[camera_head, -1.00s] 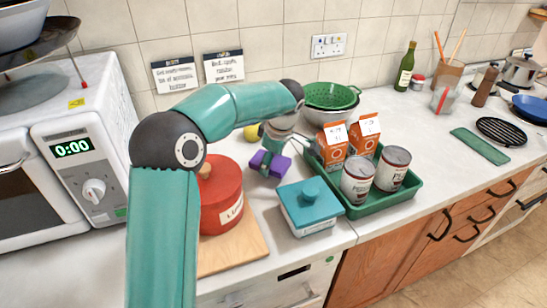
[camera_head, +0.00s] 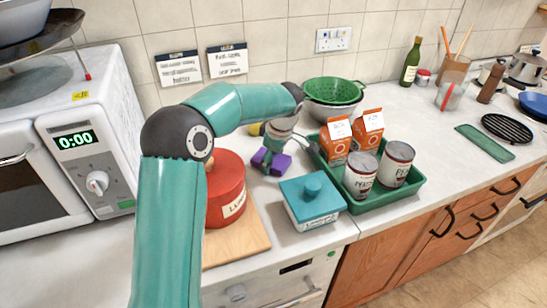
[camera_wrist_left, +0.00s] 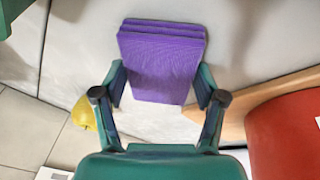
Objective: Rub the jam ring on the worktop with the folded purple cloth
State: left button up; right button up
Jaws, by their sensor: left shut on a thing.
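The folded purple cloth (camera_head: 279,166) is on or just above the worktop, between the red pot and the green tray. In the left wrist view the cloth (camera_wrist_left: 162,62) shows as a thick layered block. My left gripper (camera_head: 273,150) is shut on it, with one finger at each side edge, as the wrist view (camera_wrist_left: 161,84) shows. I cannot tell whether the cloth presses on the worktop (camera_head: 322,248). No jam ring can be made out; the cloth or my arm may hide it. My right gripper is not in view.
The red pot (camera_head: 230,188) on a wooden board (camera_head: 236,248) stands close left of the cloth. A teal lidded box (camera_head: 313,205) and a green tray (camera_head: 408,195) with cans and cartons are to the right. A yellow fruit (camera_wrist_left: 84,113) lies near the wall.

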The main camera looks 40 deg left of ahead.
pick_arm(q)
jog(key=shift+s+d+f+b, duration=0.2)
jog(key=shift+s+d+b, duration=0.1)
jog(key=shift+d+b, duration=0.2)
jog(key=v, duration=0.1)
jog(key=p+v, duration=0.2)
jog(key=v, duration=0.1)
jog(key=shift+a, duration=0.35)
jog(key=shift+w+a+p+v, duration=0.1)
jog(key=shift+a+p+v, duration=0.05)
jog(key=shift+p+v, duration=0.45)
jog(key=shift+w+a+p+v, duration=0.15)
jog(key=shift+p+v, duration=0.3)
jog(key=shift+v, duration=0.35)
jog(key=shift+w+a+p+v, duration=0.1)
jog(key=shift+p+v, duration=0.4)
jog(key=shift+v, duration=0.2)
jog(key=shift+s+r, duration=0.1)
jog(key=shift+r, duration=0.05)
